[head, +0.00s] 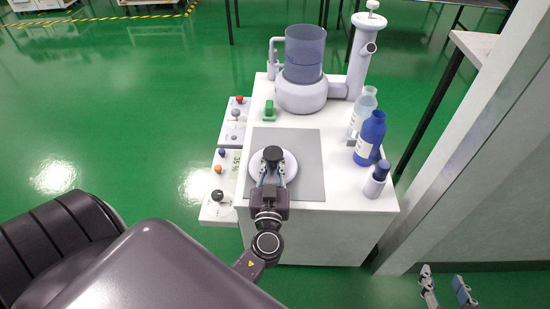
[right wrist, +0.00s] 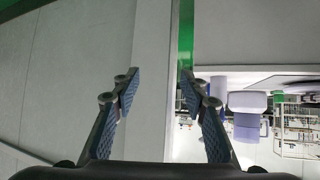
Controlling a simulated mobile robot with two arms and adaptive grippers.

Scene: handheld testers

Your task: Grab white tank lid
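The white round lid (head: 289,161) with a black knob (head: 273,154) is on the grey mat (head: 309,175) on the white bench. My left gripper (head: 272,172) is at the knob, one finger on each side. The head view does not show whether the fingers press on it. My right gripper (head: 447,284) is low at the bottom right, away from the lid. Its fingers are apart with nothing between them in the right wrist view (right wrist: 160,92). The tank (head: 304,55), a translucent blue cylinder on a pale base, stands at the back of the bench.
Blue bottle (head: 370,138), a clearer bottle (head: 362,110) and a small blue-capped container (head: 377,179) stand along the bench's right side. A green item (head: 269,111) lies behind the mat. Control panels (head: 218,200) line the left edge. A grey wall (head: 470,140) is close on the right.

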